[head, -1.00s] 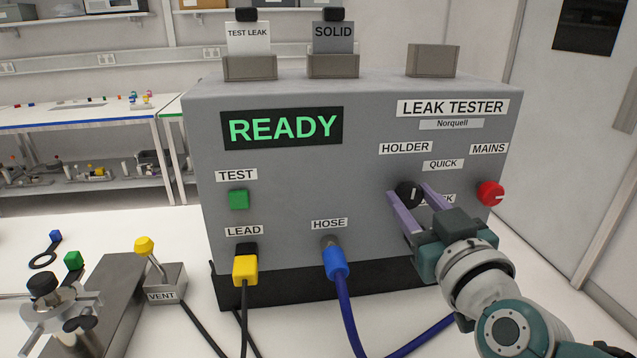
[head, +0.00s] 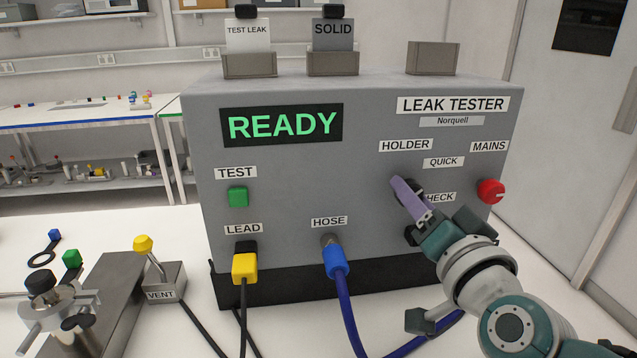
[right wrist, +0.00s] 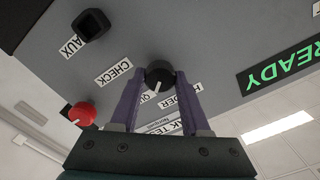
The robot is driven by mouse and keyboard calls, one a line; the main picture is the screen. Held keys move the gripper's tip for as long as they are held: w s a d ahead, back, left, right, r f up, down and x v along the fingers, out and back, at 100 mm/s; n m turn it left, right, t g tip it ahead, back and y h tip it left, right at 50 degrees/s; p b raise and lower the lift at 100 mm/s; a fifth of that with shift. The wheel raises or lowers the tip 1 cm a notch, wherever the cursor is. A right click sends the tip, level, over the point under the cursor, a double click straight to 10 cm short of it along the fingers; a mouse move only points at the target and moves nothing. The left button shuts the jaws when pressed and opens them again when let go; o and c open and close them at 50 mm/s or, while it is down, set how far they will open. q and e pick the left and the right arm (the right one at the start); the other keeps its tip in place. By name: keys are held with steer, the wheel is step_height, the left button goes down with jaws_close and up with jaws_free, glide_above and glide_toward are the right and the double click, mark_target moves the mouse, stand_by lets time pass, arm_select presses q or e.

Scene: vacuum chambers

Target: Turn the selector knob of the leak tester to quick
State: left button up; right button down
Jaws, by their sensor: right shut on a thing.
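The leak tester (head: 290,180) is a grey box with a lit green READY display (head: 282,124). Its black selector knob (right wrist: 160,72) sits between the QUICK label (head: 443,162) and the CHECK label (head: 440,197). My right gripper (head: 408,188) is shut on the knob, one purple finger on each side in the right wrist view (right wrist: 158,82). The knob's white pointer line is turned towards the partly hidden QUICK label there. In the head view the gripper is rolled, and a finger hides most of the knob. My left gripper is not in view.
The red MAINS knob (head: 491,191) is close to the right of my right gripper. A blue hose (head: 337,262) and a yellow lead plug (head: 244,268) stick out of the front. A VENT valve with a yellow knob (head: 143,243) stands at left.

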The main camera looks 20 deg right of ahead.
steer(key=shift+m, duration=0.8)
steer(key=shift+c, duration=1.9)
jaws_free()
steer(key=v, duration=1)
